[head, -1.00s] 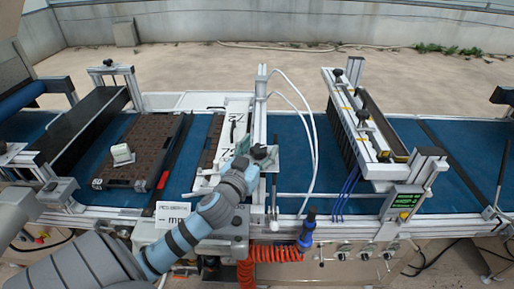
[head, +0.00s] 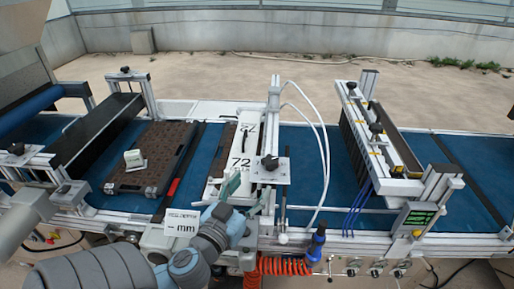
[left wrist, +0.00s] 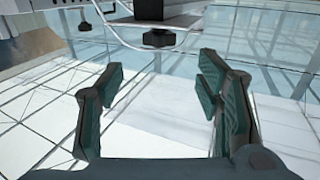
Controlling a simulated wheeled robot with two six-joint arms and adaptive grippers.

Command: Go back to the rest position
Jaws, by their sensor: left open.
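My left gripper (head: 228,190) is at the near edge of the conveyor line in the head view, close to the white plate marked 72. In the left wrist view the left gripper (left wrist: 160,100) has its green-padded fingers spread wide with nothing between them. My left arm comes in from the lower left. My right gripper does not show in either view.
A blue conveyor belt (head: 300,191) runs across the scene. A dark tray (head: 165,150) with a small white block (head: 134,159) lies on it. The 72 plate (head: 245,148), a black knob (head: 270,162) and a coiled orange hose (head: 285,266) are near the arm.

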